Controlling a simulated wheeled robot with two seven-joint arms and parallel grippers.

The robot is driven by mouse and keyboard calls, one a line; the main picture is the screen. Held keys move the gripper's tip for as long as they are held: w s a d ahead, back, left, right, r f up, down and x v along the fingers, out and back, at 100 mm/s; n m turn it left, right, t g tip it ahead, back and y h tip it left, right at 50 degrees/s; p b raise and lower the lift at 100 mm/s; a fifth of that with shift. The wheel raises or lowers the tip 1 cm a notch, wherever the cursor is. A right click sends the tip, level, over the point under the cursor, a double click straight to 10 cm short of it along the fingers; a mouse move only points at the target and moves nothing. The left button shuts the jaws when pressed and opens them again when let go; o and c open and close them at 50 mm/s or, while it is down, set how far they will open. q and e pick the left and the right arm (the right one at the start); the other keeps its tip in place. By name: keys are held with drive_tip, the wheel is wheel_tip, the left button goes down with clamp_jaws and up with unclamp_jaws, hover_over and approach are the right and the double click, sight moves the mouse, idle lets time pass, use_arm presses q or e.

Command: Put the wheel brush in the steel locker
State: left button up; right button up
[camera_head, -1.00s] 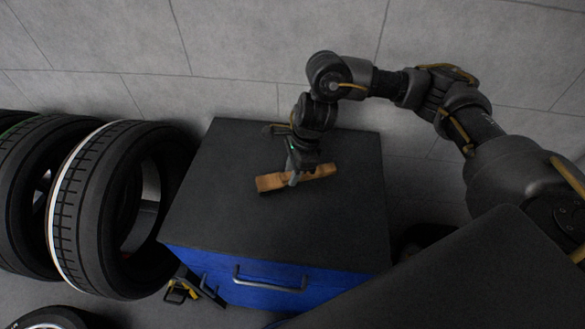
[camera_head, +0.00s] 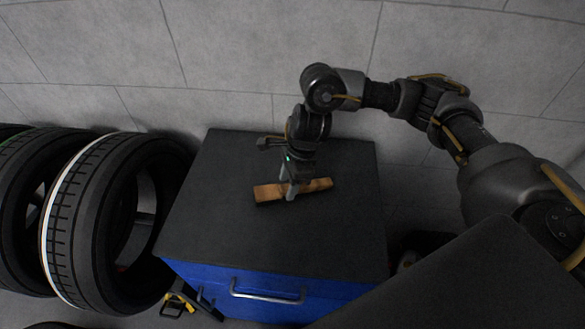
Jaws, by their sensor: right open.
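The wheel brush (camera_head: 268,194), with a wooden orange-brown body, lies on the black top (camera_head: 230,225) of a blue cabinet. My right gripper (camera_head: 289,192) is over the brush from above, its fingers open around the middle of the brush. The dark wrist hides part of the far side of the brush. No steel locker can be made out in this view. My left gripper is out of view.
The blue cabinet has a drawer handle (camera_head: 267,294) at its front. Several tyres (camera_head: 110,222) stand to its left, and a yellow-and-black object (camera_head: 174,304) lies on the floor by its corner. A grey wall (camera_head: 230,60) is behind. The cabinet top around the brush is clear.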

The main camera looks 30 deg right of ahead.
drive_tip(key=b+v, duration=0.2)
drive_tip(key=v, duration=1)
